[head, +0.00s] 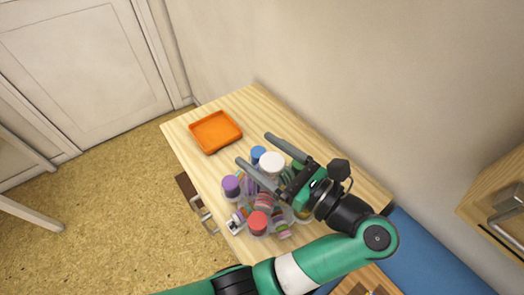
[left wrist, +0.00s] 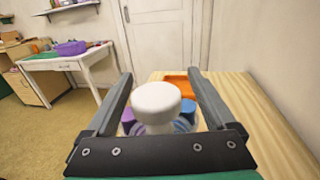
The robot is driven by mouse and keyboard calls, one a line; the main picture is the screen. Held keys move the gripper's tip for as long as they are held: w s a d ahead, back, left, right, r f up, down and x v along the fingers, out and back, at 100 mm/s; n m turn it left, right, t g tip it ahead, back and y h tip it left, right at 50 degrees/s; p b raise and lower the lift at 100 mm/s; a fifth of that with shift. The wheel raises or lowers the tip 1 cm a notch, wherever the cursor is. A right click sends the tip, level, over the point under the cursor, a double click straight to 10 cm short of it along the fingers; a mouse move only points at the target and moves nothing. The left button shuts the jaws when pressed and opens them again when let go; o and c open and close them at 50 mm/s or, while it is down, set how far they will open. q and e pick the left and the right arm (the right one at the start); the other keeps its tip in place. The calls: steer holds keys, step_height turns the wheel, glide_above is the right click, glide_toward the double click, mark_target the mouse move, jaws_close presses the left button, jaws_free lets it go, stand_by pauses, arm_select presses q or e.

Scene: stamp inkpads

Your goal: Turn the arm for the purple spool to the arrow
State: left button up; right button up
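A carousel of arms carrying several coloured round-capped stamps or spools stands on the wooden table, around a white central knob (head: 272,162). A purple cap (head: 231,184) is on its left side, partly seen also in the left wrist view (left wrist: 127,115). A small white tile with a dark mark (head: 234,226) lies at the lower left; I cannot tell if it is the arrow. My left gripper (head: 254,149) is open above the carousel. In the left wrist view the white knob (left wrist: 157,100) stands between its spread fingers, apart from both. My right gripper is not in view.
An orange tray (head: 216,131) lies on the table (head: 258,103) beyond the carousel. The table's far end is clear. A wall runs along the right.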

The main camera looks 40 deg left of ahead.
arm_select(q)
steer(key=shift+s+a+r, duration=0.1)
steer(key=shift+r, duration=0.25)
steer(key=s+d+r+p, duration=0.6)
steer(key=s+r, duration=0.6)
steer(key=shift+s+d+r+p, duration=0.15)
steer(key=shift+s+r+p, duration=0.05)
steer(key=shift+s+p, duration=0.1)
